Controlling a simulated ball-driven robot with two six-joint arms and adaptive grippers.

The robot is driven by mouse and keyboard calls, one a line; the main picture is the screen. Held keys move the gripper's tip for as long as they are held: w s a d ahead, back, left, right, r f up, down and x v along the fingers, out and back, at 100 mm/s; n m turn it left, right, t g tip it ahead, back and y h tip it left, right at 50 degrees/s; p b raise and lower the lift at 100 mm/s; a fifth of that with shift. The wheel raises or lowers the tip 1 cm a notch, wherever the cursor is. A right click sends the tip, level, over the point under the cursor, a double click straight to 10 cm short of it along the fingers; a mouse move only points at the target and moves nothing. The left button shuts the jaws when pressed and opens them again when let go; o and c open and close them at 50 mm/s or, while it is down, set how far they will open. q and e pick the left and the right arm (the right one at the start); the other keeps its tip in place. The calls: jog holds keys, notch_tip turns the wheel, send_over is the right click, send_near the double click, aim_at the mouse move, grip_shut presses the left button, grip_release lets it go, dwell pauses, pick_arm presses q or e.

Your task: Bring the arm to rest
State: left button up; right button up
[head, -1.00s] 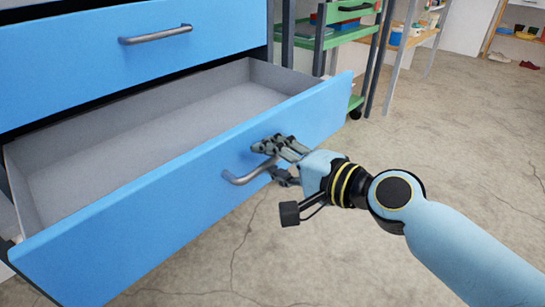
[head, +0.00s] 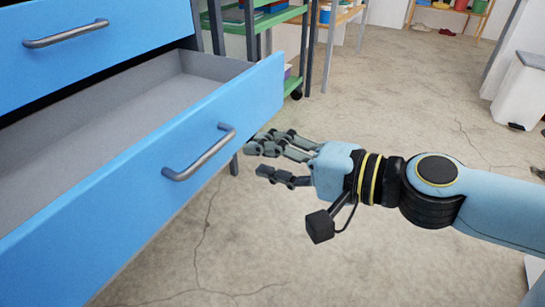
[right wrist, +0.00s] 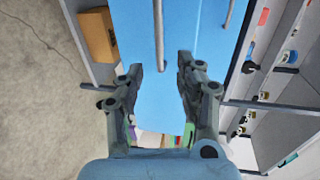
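My right gripper (head: 258,158) is in the head view, just right of the open blue drawer (head: 105,215). Its fingers point left and are spread apart with nothing between them. The drawer's grey handle (head: 200,155) is to the left of the fingertips, and the gripper is clear of it. In the right wrist view the gripper (right wrist: 160,64) also shows open, its two fingers apart in front of a blue drawer front (right wrist: 170,100). The drawer is pulled out and the visible part of its inside is empty. My left gripper is not in view.
An upper blue drawer (head: 130,35) is above the open one. A green shelf cart (head: 262,22) stands behind, with a wooden shelf (head: 345,14) beside it. A white bin (head: 520,90) is at the far right. Bare concrete floor (head: 400,90) lies between.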

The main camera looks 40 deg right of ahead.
jog(key=shift+s+d, duration=0.1)
jog(key=shift+s, duration=0.2)
dwell(0.4)
